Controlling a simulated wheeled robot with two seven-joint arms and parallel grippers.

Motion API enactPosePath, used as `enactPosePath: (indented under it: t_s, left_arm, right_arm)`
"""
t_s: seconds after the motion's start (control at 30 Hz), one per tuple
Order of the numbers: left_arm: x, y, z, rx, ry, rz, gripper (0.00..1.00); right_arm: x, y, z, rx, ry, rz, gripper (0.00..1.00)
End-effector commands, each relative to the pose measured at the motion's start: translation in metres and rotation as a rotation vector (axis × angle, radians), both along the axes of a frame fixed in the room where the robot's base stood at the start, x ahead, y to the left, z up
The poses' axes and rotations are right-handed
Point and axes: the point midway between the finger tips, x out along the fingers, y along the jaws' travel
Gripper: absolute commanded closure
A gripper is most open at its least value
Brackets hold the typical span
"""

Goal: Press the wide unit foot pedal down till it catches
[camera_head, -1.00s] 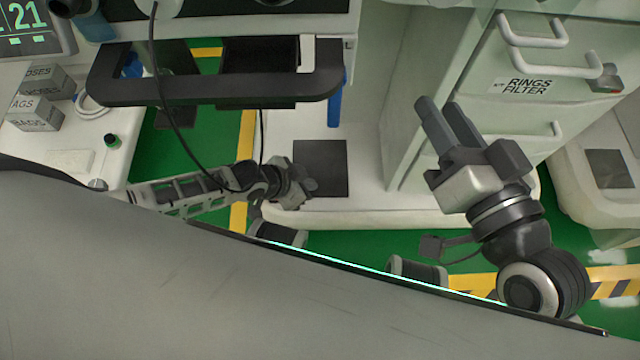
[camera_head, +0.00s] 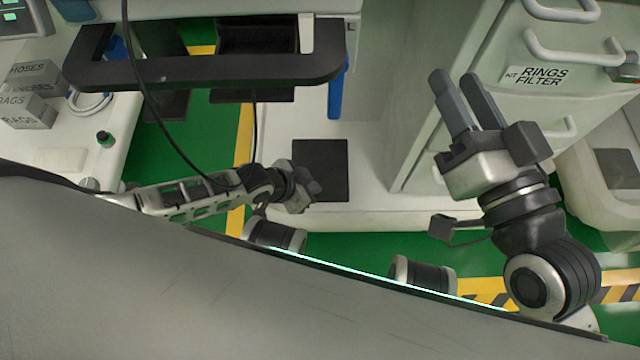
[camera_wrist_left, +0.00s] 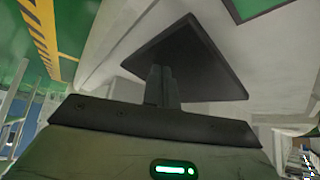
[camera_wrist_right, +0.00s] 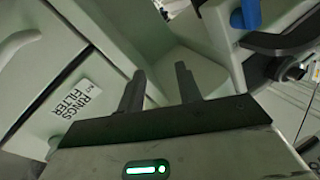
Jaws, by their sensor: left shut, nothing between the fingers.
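A dark square foot pedal (camera_head: 328,170) lies on the white base (camera_head: 370,215) in front of the drawer unit. It fills the upper middle of the left wrist view (camera_wrist_left: 205,60) as a flat dark plate. My left gripper (camera_head: 312,188) is low at the pedal's left front edge, with its fingers shut and empty. In the left wrist view, the fingertips (camera_wrist_left: 160,70) overlap the plate; I cannot tell whether they touch it. My right gripper (camera_head: 453,78) is open and empty, raised before the drawer unit.
The drawer unit (camera_head: 515,120) with white handles stands close to my right gripper. A black rail (camera_head: 200,72) and a hanging cable cross above my left arm. More dark plates show at the right unit (camera_head: 617,168) and the left. Green floor shows between the units.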

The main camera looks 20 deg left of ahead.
Motion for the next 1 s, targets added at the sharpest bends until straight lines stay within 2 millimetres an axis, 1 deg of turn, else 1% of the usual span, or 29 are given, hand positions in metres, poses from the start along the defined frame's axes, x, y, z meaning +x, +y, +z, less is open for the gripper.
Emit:
enactPosePath:
  t_s: [0.17, 0.27, 0.4, 0.5, 0.77, 0.87, 1.0]
  left_arm:
    - [0.0, 0.0, 0.003, -0.001, -0.001, 0.0, 1.0]
    - [-0.006, 0.006, 0.008, 0.001, 0.001, 0.0, 1.0]
    - [-0.019, 0.018, 0.015, 0.001, 0.001, 0.0, 1.0]
    - [-0.023, 0.021, 0.013, 0.0, 0.002, -0.001, 1.0]
    - [-0.026, 0.019, 0.012, -0.002, 0.008, -0.004, 1.0]
    - [-0.028, 0.022, 0.019, -0.001, 0.01, -0.003, 1.0]
    - [-0.032, 0.03, 0.037, -0.003, 0.009, 0.0, 1.0]
  right_arm:
    - [0.0, 0.0, 0.003, 0.0, 0.0, 0.0, 0.65]
    - [0.0, 0.0, 0.011, 0.001, -0.001, 0.0, 0.65]
    - [0.0, 0.0, 0.026, 0.0, 0.0, 0.0, 0.65]
    - [0.0, 0.0, 0.026, 0.0, 0.0, 0.0, 0.65]
    - [0.0, 0.0, 0.026, 0.001, 0.001, 0.0, 0.65]
    - [0.0, 0.0, 0.033, 0.001, 0.0, 0.0, 0.65]
    - [0.0, 0.0, 0.053, 0.001, 0.0, 0.0, 0.65]
